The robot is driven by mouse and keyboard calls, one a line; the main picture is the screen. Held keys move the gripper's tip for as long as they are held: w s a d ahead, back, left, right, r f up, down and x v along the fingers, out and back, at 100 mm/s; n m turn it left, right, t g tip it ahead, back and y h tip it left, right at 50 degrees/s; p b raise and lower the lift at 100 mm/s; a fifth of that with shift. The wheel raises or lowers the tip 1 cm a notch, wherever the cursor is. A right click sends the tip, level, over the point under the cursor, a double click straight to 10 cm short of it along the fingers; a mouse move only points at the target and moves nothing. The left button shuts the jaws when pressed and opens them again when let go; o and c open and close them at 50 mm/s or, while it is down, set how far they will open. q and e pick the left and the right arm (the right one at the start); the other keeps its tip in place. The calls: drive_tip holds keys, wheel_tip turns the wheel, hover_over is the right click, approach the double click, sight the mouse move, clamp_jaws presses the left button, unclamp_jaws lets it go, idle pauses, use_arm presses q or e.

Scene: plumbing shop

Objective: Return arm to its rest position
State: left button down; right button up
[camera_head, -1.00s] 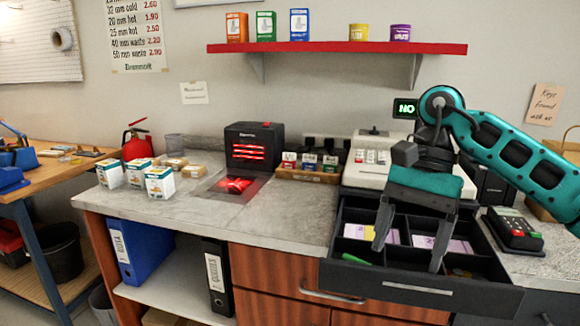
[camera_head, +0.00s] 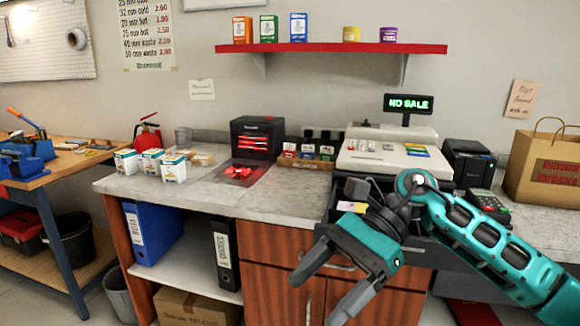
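My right arm comes in from the right, teal and black. Its gripper (camera_head: 322,290) is low in front of the counter's wooden doors, with its two dark fingers spread apart and nothing between them. The open cash drawer (camera_head: 342,189) is behind the arm and largely hidden by it; a purple and yellow note (camera_head: 352,207) shows at its left. The cash register (camera_head: 393,157) stands above the drawer, its display (camera_head: 408,103) reading NO SALE. My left gripper is not in view.
The counter (camera_head: 270,200) holds white boxes (camera_head: 174,167), a black scanner (camera_head: 257,137) with red light and a rack of small packets (camera_head: 305,151). A card terminal (camera_head: 488,205) and paper bag (camera_head: 545,165) stand at right. A red shelf (camera_head: 330,48) is above.

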drive_tip(key=a+r+m+t+y, duration=0.1)
drive_tip(key=a+m+t+y, duration=0.2)
drive_tip(key=a+m+y, duration=0.6)
drive_tip(key=w+d+f+m+t+h, duration=0.25)
drive_tip(key=d+f+m+t, duration=0.3)
drive_tip(key=m+t, duration=0.75)
drive_tip(key=w+d+f+m+t+h, duration=0.1)
drive_tip(key=d+f+m+t+h, duration=0.45)
drive_tip(key=m, duration=1.45)
drive_tip(key=s+d+f+m+g+h, duration=0.2)
drive_tip(key=s+d+f+m+h, duration=0.2)
drive_tip(key=s+f+m, duration=0.3)
drive_tip(key=s+d+f+m+g+h, duration=0.2)
drive_tip(key=s+d+f+m+h, duration=0.3)
drive_tip(key=f, duration=1)
drive_tip(key=s+d+m, duration=0.2)
drive_tip(key=m, duration=0.2)
drive_tip(key=shift+s+m+g, duration=0.3)
drive_tip(key=shift+s+g, duration=0.05)
